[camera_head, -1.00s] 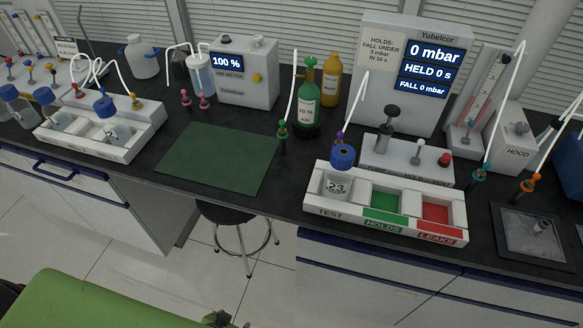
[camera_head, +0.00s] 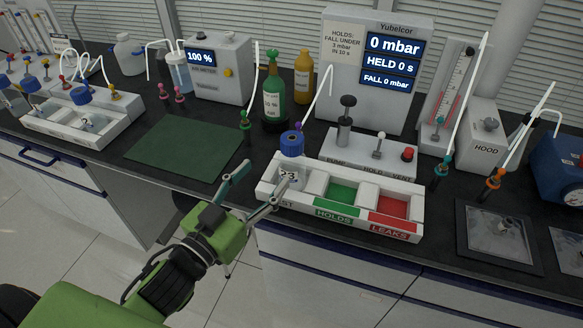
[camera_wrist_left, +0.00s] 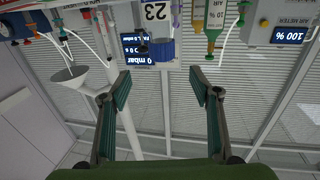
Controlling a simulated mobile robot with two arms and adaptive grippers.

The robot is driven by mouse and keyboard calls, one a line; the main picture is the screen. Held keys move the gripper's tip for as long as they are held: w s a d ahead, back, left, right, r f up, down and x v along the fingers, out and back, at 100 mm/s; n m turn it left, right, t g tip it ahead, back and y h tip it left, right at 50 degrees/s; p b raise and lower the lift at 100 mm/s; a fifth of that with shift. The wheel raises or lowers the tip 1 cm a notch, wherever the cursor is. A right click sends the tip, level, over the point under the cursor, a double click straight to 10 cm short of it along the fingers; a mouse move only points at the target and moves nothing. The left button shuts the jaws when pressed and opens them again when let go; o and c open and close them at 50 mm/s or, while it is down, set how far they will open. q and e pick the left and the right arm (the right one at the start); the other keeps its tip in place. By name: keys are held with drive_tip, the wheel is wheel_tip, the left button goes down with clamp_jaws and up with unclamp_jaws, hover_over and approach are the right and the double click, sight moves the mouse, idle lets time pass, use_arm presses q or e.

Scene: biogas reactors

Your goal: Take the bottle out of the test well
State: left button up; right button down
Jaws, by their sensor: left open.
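The bottle (camera_head: 289,174), clear with a blue cap and a label reading 23, stands upright in the TEST well at the left end of the white three-well tray (camera_head: 340,219). My left gripper (camera_head: 268,177) is open and empty, in front and to the left of the TEST well. Its near fingertip overlaps the well's front edge in the head view; I cannot tell if they touch. In the left wrist view, which is upside down, the bottle (camera_wrist_left: 157,14) and its cap show between and beyond the two open fingers (camera_wrist_left: 160,85). My right gripper is not in view.
The green HOLDS well (camera_head: 341,193) and red LEAKS well (camera_head: 391,206) are empty. A purple fitting with a white tube (camera_head: 318,98) rises close behind the cap. The Yubelcor unit (camera_head: 345,50) stands behind. A bare green mat (camera_head: 184,148) lies left.

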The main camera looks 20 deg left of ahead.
sight(286, 149)
use_arm(q)
drive_tip(key=p+x, duration=0.1)
drive_tip(key=x, duration=0.6)
drive_tip(key=shift+w+d+p, duration=0.1)
drive_tip(key=shift+w+p, duration=0.25)
drive_tip(key=p+x, duration=0.1)
drive_tip(key=x, duration=0.4)
drive_tip(key=shift+w+f+p, duration=0.1)
drive_tip(key=shift+f+p, duration=0.05)
drive_tip(key=shift+p, duration=0.15)
drive_tip(key=shift+w, duration=0.3)
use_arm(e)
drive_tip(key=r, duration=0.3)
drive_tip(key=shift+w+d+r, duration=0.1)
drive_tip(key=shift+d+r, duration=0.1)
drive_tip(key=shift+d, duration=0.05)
use_arm(q)
drive_tip(key=shift+s, duration=0.1)
drive_tip(key=shift+c, duration=0.4)
drive_tip(key=c, duration=1.3)
clamp_jaws()
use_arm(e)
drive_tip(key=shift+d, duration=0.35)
